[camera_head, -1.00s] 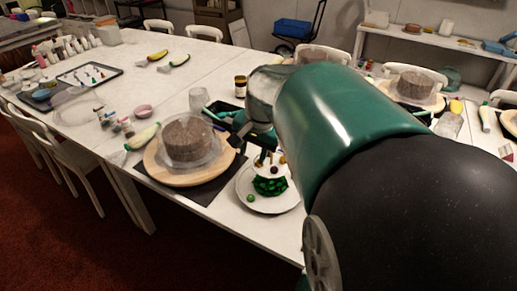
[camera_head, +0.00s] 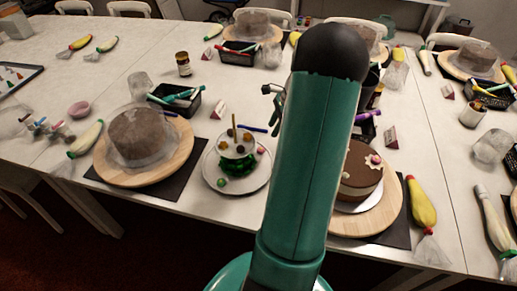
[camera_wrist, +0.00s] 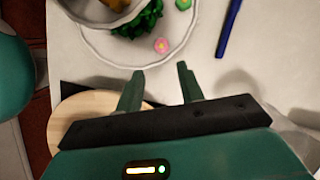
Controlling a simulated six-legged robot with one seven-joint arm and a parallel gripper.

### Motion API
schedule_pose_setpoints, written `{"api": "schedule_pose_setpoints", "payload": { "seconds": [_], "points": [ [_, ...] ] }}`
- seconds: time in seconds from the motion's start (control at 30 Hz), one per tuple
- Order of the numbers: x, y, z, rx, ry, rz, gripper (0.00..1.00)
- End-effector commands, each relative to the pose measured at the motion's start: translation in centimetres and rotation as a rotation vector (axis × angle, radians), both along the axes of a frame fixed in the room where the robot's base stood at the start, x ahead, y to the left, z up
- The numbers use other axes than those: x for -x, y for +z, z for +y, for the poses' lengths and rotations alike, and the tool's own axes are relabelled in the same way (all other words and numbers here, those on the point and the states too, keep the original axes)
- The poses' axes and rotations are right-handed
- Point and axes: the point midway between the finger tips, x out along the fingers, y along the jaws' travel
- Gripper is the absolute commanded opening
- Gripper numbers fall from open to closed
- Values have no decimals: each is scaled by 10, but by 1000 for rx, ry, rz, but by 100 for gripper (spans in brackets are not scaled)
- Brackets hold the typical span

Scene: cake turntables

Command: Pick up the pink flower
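A small pink flower (camera_wrist: 161,45) lies on a white plate (camera_wrist: 105,48) in the wrist view. It is beside a dark green leafy piece (camera_wrist: 140,22). My gripper (camera_wrist: 160,69) is open and empty, with the flower just beyond and between its fingertips. In the head view the plate (camera_head: 212,171) stands left of my arm, and a small pink spot at its right side (camera_head: 260,150) looks like this flower. Another pink flower (camera_head: 375,159) sits on a brown cake (camera_head: 358,180) right of my arm. Most of my gripper is hidden in the head view.
A clear-covered cake (camera_head: 138,135) on a wooden turntable (camera_head: 182,160) stands left of the plate. A black tray of pens (camera_head: 176,99) is behind it. A blue pen (camera_wrist: 229,26) lies beside the plate. A piping bag (camera_head: 421,203) is at the right.

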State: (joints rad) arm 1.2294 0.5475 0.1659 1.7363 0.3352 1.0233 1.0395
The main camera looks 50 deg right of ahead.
Motion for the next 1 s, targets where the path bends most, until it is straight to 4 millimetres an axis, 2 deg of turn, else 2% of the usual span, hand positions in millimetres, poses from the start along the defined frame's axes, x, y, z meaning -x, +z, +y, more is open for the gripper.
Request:
{"api": "schedule_pose_setpoints", "payload": {
  "seconds": [0.03,0.2,0.47,0.7,0.83,1.0],
  "points": [
    [-1,-11,3,-5,0,2,38],
    [-9,-39,12,-2,2,1,38],
    [-17,-59,18,-2,4,1,38],
    [-32,-91,27,-2,3,1,38],
    [-35,-98,29,0,3,0,38],
    [-35,-98,29,1,3,1,38]
  ]
}}
